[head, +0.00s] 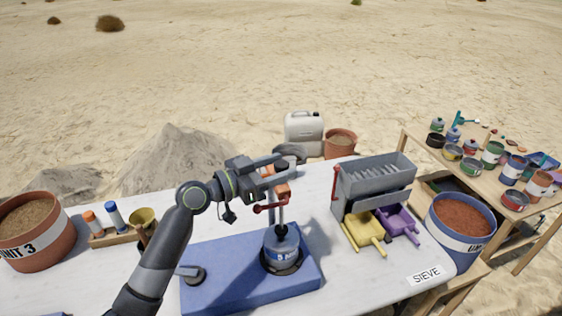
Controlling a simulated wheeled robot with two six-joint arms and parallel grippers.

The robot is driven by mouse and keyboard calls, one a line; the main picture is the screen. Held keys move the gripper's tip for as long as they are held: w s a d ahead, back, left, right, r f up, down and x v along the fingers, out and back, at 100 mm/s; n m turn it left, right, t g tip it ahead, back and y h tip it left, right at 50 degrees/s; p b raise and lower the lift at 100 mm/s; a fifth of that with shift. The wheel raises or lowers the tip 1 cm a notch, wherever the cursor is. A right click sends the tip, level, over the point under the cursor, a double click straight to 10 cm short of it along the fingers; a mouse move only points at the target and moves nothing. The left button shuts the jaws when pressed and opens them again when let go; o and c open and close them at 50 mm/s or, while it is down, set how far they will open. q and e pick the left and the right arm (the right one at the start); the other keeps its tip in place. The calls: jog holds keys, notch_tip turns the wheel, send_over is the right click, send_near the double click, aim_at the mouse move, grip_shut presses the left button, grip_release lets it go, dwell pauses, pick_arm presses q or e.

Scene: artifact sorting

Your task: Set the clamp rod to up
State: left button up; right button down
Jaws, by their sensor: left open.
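A red handle with a ball end (268,208), apparently the clamp rod, lies roughly level across a thin upright post. The post stands above a blue-labelled grey container (283,247) on a blue base (225,290). An orange block shows at the top of the post, partly hidden by my gripper. My left gripper (284,166) is open, its two fingers pointing right, at the upper end of the post and above the red handle. I cannot tell whether it touches anything. My right gripper is not in view.
A grey sieve box (375,185) with yellow and purple scoops stands right of the clamp. A soil bucket (38,235) and a wooden holder (118,235) stand left.

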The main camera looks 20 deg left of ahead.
pick_arm(q)
jog(key=shift+w+d, duration=0.35)
grip_shut()
jog(key=shift+r, duration=0.1)
